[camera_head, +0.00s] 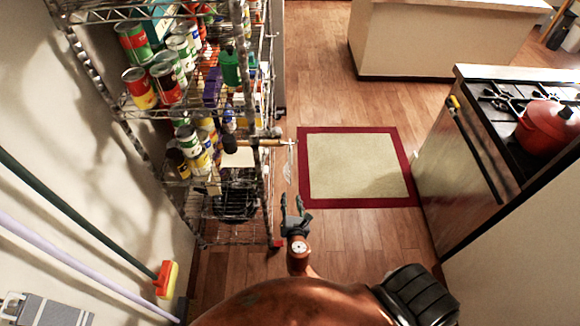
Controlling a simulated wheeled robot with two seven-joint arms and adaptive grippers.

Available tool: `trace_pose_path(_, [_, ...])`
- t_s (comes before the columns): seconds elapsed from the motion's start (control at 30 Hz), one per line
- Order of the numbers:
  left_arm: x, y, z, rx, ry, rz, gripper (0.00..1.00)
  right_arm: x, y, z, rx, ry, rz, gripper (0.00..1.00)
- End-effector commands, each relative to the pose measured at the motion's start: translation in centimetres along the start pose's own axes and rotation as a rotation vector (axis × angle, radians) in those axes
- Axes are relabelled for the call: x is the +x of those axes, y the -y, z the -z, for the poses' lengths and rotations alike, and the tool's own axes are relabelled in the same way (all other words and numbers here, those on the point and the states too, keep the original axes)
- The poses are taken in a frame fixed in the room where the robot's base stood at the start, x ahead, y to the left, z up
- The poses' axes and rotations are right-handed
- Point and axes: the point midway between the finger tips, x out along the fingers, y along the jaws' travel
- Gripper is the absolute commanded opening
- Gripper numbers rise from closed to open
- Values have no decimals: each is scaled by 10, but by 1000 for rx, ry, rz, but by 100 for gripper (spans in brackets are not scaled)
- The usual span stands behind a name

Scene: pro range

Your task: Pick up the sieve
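A thin, pale utensil that looks like the sieve (288,168) hangs at the right side of the wire rack, below the end of a horizontal rod. It is small and faint, so its mesh cannot be made out clearly. My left gripper is out of view.
The wire rack (240,110) holds several cans and bottles. A red-bordered rug (355,165) lies on the wooden floor. A stove with a red pot (547,128) stands at right. Long-handled brooms (85,218) lean at left. Floor around the rug is clear.

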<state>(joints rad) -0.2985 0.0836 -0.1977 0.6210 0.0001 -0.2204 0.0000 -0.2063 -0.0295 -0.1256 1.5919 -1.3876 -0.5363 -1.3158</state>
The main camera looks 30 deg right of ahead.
Motion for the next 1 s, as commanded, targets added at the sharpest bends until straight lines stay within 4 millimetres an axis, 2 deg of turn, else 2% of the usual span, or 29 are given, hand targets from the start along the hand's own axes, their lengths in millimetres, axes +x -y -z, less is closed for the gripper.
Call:
trace_pose_path(0.03, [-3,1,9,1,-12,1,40,-6,-15,-38,-79,75,-8,33])
trace_pose_path(0.1, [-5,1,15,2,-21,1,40,-16,-30,-77,-181,162,-7,33])
trace_pose_path(0.2, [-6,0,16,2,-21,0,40,-27,-44,-116,-280,250,3,33])
trace_pose_path(0.3, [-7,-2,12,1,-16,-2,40,-33,-51,-137,-335,299,14,33])
trace_pose_path(0.6, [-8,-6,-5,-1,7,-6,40,-7,-55,-151,-352,313,17,33])
trace_pose_path(0.9, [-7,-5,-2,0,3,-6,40,33,-58,-160,-351,311,17,33])
trace_pose_path(1.0, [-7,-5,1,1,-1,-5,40,39,-57,-161,-351,309,17,33])
